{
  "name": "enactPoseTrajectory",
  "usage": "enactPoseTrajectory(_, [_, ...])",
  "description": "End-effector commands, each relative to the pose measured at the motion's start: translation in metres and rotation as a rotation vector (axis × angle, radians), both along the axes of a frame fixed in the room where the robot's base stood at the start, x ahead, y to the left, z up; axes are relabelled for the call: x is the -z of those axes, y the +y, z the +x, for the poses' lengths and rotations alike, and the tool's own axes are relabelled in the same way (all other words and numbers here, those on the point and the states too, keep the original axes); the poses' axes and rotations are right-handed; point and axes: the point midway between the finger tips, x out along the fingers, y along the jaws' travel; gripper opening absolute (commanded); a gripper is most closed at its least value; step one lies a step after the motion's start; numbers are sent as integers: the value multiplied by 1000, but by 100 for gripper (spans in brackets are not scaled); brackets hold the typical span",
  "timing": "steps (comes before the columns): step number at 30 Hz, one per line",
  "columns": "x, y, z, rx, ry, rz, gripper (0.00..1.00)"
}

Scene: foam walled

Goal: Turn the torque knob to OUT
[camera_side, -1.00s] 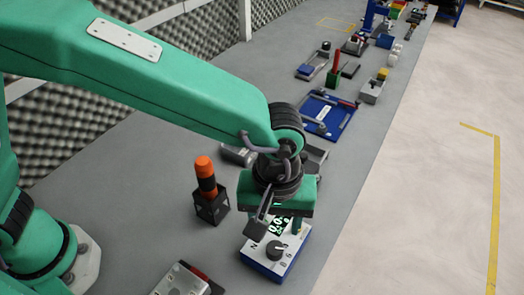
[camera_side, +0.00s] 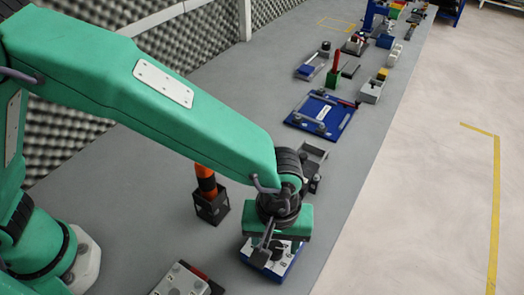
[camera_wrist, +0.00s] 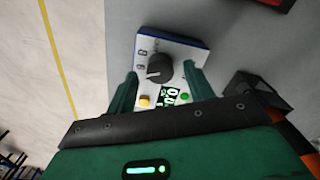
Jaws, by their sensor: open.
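The torque knob (camera_wrist: 160,68) is a round dark dial on the white top of a blue-sided box (camera_wrist: 190,48). A pale pointer mark on it faces left in the wrist view. Dark printed marks lie beyond the knob; I cannot read OUT among them. A lit green display (camera_wrist: 170,97), a yellow button (camera_wrist: 144,101) and a green button (camera_wrist: 184,97) are on the near side. My gripper (camera_wrist: 163,76) is open, with one green finger on each side of the knob and gaps visible. In the side view the box (camera_side: 287,270) is partly hidden under my gripper (camera_side: 277,253).
A dark holder (camera_side: 212,207) with an orange-and-black tool (camera_side: 206,181) stands left of the box in the side view. A grey-topped device (camera_side: 180,282) lies at the lower left. A grey tray (camera_side: 313,160) and blue panel (camera_side: 322,117) lie beyond.

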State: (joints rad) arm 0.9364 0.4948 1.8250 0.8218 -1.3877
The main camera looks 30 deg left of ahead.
Motion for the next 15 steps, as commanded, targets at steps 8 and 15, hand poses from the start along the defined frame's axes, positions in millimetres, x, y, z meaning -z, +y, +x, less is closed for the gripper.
enactPoseTrajectory(8, [14, 0, 0, 0, 0, 0, 53])
enactPoseTrajectory(15, [14, 0, 0, 0, 0, 0, 51])
